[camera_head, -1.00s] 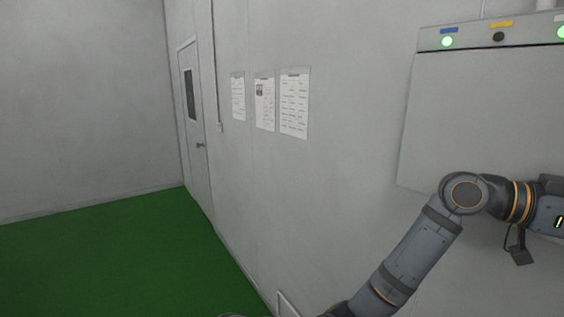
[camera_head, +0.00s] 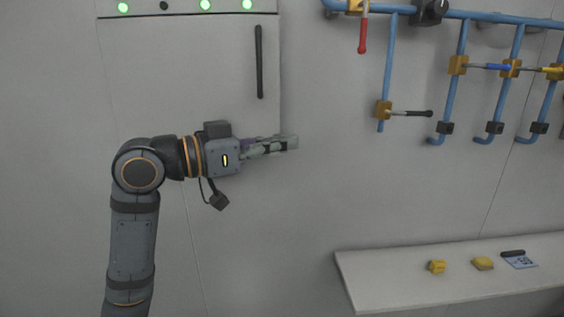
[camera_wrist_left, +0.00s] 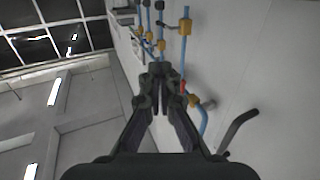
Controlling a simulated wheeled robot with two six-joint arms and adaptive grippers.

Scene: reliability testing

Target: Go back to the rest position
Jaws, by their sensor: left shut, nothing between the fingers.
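My left arm rises from the bottom left of the head view and bends to the right. The fingers are shut and hold nothing. In the left wrist view the gripper (camera_wrist_left: 158,72) shows its two fingers together at the tips. My right gripper shows in neither view.
The cabinet has a black handle (camera_head: 259,62) and green lights on top. Blue pipes (camera_head: 390,65) with several valves run along the upper right. A white shelf (camera_head: 400,285) at lower right holds small yellow items (camera_head: 437,267). The wall between is clear.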

